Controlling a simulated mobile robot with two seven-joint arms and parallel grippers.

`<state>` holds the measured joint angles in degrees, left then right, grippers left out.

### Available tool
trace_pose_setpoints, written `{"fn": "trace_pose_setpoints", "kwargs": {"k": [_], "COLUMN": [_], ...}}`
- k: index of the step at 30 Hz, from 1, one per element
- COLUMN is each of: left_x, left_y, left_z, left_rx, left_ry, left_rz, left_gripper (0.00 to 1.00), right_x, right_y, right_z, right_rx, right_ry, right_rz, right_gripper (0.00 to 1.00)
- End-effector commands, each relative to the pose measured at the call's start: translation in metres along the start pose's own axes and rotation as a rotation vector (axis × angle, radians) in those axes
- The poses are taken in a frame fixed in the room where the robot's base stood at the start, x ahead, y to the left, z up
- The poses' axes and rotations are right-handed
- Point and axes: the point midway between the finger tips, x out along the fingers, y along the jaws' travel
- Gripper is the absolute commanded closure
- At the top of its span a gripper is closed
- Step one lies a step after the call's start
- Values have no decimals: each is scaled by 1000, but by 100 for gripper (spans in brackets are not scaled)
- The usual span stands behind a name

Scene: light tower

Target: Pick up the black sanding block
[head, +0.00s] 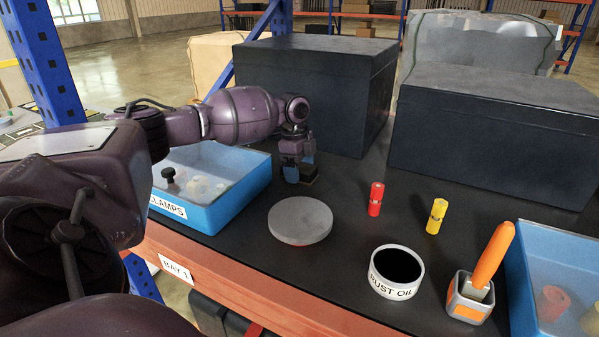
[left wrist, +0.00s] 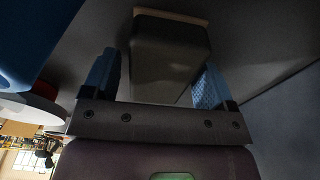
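The black sanding block (head: 311,172) stands on the dark shelf top in the head view, partly hidden by my left gripper. In the left wrist view the block (left wrist: 172,50) is a dark body with a tan layer along its far edge. My left gripper (head: 300,168) points down at the block. Its blue fingertips (left wrist: 158,84) stand apart, one on each side of the block. A gap shows beside the left-hand finger; contact at the other finger cannot be told. My right gripper is in neither view.
A blue clamps bin (head: 205,215) is left of the gripper. A grey disc (head: 300,220) lies in front. Large dark boxes (head: 320,85) (head: 490,130) stand behind. Red (head: 375,199) and yellow (head: 436,217) cylinders, a rust oil tin (head: 396,284) and an orange-handled tool (head: 490,258) are right.

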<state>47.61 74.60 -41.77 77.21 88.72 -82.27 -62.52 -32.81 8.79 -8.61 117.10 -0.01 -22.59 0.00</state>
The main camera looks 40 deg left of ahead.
Motion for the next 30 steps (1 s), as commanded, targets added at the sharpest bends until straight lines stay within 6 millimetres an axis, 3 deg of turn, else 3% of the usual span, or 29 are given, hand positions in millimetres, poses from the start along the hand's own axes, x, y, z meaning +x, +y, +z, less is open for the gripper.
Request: {"fn": "trace_pose_setpoints", "kwargs": {"k": [1, 9, 20, 23, 30], "left_x": [0, 0, -10, -25, -84], "left_y": [0, 0, 0, 0, -1], "left_z": [0, 0, -1, -3, -10], "left_rx": [0, 0, 0, 0, 1], "left_ry": [0, 0, 0, 1, 2], "left_rz": [0, 0, -2, -4, -7], "left_gripper": [29, 68, 68, 68, 68], "right_x": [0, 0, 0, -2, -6], "right_y": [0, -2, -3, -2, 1], "right_z": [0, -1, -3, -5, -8], "right_rx": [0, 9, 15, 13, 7], "right_ry": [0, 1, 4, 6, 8], "right_rz": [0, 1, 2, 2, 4], "right_gripper": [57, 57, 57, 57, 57]}}
